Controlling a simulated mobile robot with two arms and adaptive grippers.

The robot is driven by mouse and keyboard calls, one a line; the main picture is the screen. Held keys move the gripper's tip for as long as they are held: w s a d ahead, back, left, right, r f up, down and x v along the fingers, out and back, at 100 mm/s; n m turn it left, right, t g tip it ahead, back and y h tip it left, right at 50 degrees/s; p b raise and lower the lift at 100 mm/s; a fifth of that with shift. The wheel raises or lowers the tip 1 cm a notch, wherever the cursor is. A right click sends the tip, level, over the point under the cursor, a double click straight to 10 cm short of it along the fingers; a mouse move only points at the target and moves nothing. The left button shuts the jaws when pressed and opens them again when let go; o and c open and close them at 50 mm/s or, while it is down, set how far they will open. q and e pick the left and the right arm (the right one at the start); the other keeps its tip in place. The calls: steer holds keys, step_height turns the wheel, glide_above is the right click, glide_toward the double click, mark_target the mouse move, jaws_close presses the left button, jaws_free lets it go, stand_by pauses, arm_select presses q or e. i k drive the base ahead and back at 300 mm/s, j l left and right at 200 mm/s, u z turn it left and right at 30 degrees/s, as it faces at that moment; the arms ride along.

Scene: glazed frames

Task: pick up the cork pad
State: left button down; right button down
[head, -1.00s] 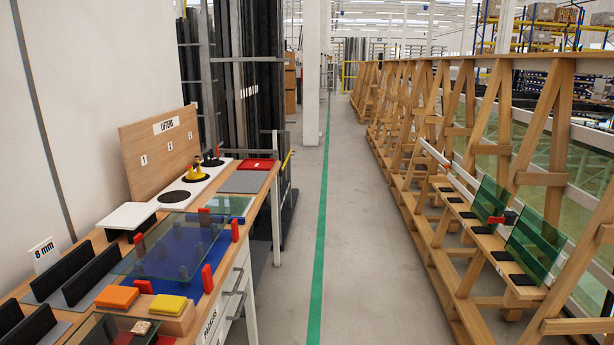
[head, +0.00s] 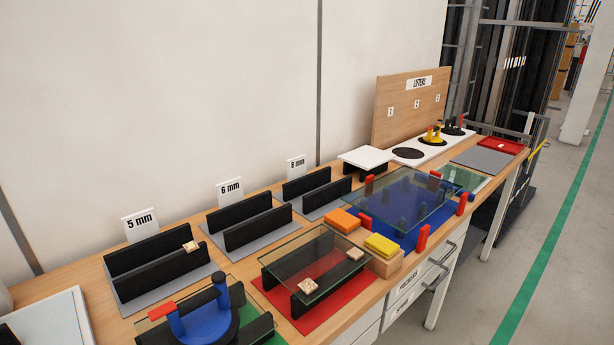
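Small tan cork pads show in the head view. One cork pad (head: 191,246) sits on top of the front black rail of the 5 mm rack (head: 160,265). Two more pads lie on the glass sheet over the red mat: one cork pad (head: 309,286) near the front left and another cork pad (head: 355,254) near its right side. Neither of my grippers is in view.
Orange pads (head: 342,220) and yellow pads (head: 382,245) lie on wooden blocks. A larger glass sheet (head: 400,195) rests above a blue mat among red posts. The aisle floor at right is clear.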

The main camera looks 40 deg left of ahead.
mark_target(191, 247)
steer(key=u, duration=2.15)
